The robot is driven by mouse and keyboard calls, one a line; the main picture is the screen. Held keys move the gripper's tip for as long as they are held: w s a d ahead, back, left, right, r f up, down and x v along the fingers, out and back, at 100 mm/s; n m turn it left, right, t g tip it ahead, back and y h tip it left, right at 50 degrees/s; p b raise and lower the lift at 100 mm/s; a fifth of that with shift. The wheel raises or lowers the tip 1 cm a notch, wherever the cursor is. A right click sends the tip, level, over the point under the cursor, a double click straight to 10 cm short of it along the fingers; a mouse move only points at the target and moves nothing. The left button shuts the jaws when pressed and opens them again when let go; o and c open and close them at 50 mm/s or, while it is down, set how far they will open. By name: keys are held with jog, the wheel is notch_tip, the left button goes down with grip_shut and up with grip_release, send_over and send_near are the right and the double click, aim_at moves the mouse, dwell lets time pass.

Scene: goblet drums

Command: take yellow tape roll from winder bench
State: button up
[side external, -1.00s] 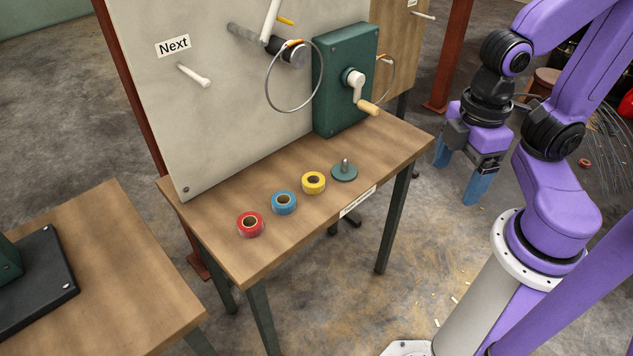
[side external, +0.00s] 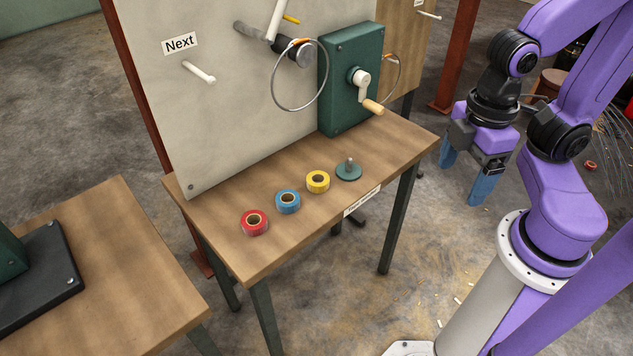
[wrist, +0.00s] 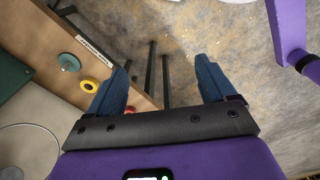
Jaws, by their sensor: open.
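The yellow tape roll (side external: 318,188) lies flat on the wooden winder bench (side external: 240,264), between the blue tape roll (side external: 288,209) and a round green base with an upright peg (side external: 349,175). A red tape roll (side external: 254,230) lies to the left of the blue one. My gripper (side external: 461,185) is open and empty, fingers pointing down, off the bench's right end and apart from the roll. In the wrist view my gripper (wrist: 160,80) shows two blue fingers spread wide. The yellow roll (wrist: 89,86) is left of the left finger there, partly hidden by it.
A green winder box (side external: 348,85) with a crank handle (side external: 367,92) and a wire loop (side external: 299,75) is at the bench's back. A pale panel (side external: 215,125) with a peg rises behind the rolls. Another table (side external: 120,275) stands at left.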

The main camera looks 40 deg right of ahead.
jog(key=shift+o, duration=0.5)
jog(key=n+t+h, duration=0.6)
jog(key=n+t, duration=0.6)
jog(key=n, duration=0.7)
send_near(316, 178)
jog(key=x, duration=0.6)
jog(key=shift+d, duration=0.1)
jog(key=c, duration=1.2)
